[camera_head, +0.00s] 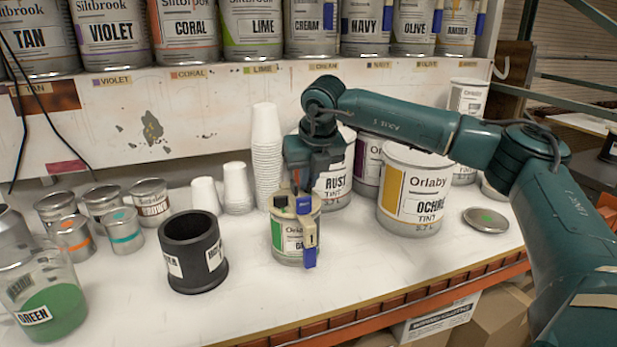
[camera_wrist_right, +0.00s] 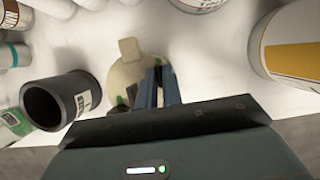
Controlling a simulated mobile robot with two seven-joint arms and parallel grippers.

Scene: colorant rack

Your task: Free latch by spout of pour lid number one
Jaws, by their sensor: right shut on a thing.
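A small Orlaby can (camera_head: 289,243) with a green label stands on the bench and wears a cream pour lid (camera_head: 283,202). A cream piece with a blue end (camera_head: 310,256) hangs down the can's front. My right gripper (camera_head: 303,204) points down at the lid and is shut on a small part there, seemingly a latch, mostly hidden by the fingers. In the right wrist view the fingers (camera_wrist_right: 163,82) meet the right side of the cream lid (camera_wrist_right: 128,72), which has a tab at its far edge and small green spots. My left gripper is not in view.
A black cylinder (camera_head: 193,252) stands left of the can; stacked white cups (camera_head: 266,150) stand behind. The large ochre can (camera_head: 413,190) is close on the right, with a loose disc (camera_head: 486,220) beyond. A clear jug of green (camera_head: 50,312) stands far left.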

